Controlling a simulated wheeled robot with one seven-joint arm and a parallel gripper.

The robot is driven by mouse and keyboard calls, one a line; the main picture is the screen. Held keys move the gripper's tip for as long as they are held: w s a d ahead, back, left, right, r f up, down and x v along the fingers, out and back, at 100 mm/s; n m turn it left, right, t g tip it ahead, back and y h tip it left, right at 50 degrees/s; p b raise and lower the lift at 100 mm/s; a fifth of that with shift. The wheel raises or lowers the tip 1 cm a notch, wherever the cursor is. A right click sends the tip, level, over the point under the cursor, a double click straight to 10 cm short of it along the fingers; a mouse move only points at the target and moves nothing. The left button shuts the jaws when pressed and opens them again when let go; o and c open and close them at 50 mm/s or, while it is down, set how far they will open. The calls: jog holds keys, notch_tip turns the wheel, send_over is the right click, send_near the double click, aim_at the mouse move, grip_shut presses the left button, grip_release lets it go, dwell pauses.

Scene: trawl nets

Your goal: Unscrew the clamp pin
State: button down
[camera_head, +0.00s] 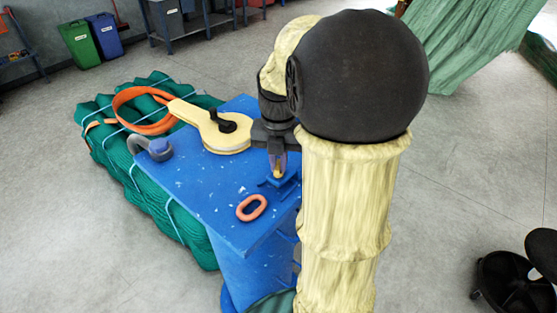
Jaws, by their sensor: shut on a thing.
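My gripper (278,163) reaches down over the right part of a blue table (205,187). Its jaws are shut on the clamp pin (278,173), of which only a small yellowish part shows between and below the fingers. The pin stands above a small blue clamp (285,184) on the tabletop. The fingers and my arm hide most of the pin and part of the clamp. I cannot tell how far the pin sits in the clamp.
A yellow block with a black knob (225,132) lies left of my gripper. An orange link (252,207) lies in front, and a grey shackle (158,149) stands at the left edge. Green bundled netting (150,190) with an orange strap (122,104) lies beyond the table.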

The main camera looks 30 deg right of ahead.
aim_at(278, 164)
jog(key=shift+s+f, duration=0.1)
jog(key=shift+f, duration=0.1)
jog(key=c, duration=1.6)
grip_release()
jog(key=shift+o, duration=0.5)
jog(key=shift+s, duration=0.1)
jog(key=shift+w+r, duration=0.1)
jog(key=shift+w, duration=0.15)
notch_tip(278, 164, up, 17)
jog(key=b, duration=0.1)
jog(key=shift+r, duration=0.2)
